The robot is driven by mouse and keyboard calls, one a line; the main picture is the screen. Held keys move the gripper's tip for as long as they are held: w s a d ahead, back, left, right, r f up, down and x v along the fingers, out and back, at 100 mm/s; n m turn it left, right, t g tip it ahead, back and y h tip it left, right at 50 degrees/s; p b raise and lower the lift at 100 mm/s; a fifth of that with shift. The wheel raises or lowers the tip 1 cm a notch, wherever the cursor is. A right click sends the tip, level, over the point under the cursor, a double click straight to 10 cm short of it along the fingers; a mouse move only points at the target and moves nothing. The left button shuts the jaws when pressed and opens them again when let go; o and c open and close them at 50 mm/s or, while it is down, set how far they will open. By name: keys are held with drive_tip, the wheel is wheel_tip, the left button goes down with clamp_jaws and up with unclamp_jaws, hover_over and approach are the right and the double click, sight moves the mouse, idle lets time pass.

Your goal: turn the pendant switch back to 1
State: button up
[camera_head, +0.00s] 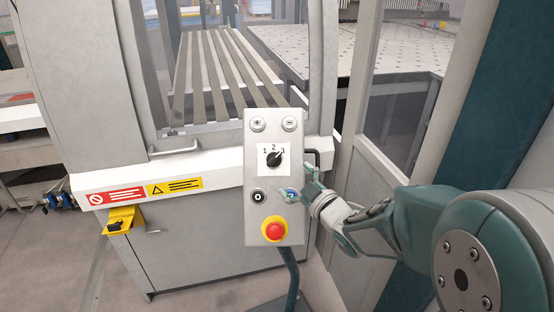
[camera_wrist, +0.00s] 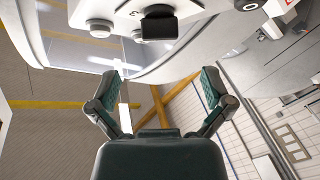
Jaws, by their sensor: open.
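The grey pendant (camera_head: 258,222) hangs upright in front of the machine in the head view. Its black rotary switch (camera_head: 274,160) sits on a white plate marked 1, 2, 3, and its pointer is tilted up and right, toward 3. My gripper (camera_head: 298,184) is open beside the pendant's right edge, below and right of the switch, with a finger overlapping the blue button. In the wrist view my gripper (camera_wrist: 161,75) shows both fingers spread and nothing between them. A black knob (camera_wrist: 158,25) shows beyond the fingers at the top; I cannot tell surely that it is the switch.
The pendant also carries a black 0 button (camera_head: 258,197), a blue button (camera_head: 292,195) and a red emergency stop (camera_head: 274,231) on yellow below. A dark handle (camera_head: 313,154) is just right of it. A yellow lock (camera_head: 121,219) is on the machine at left.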

sight(275, 161)
drive_tip(key=x, duration=0.9)
drive_tip(key=shift+a, duration=0.15)
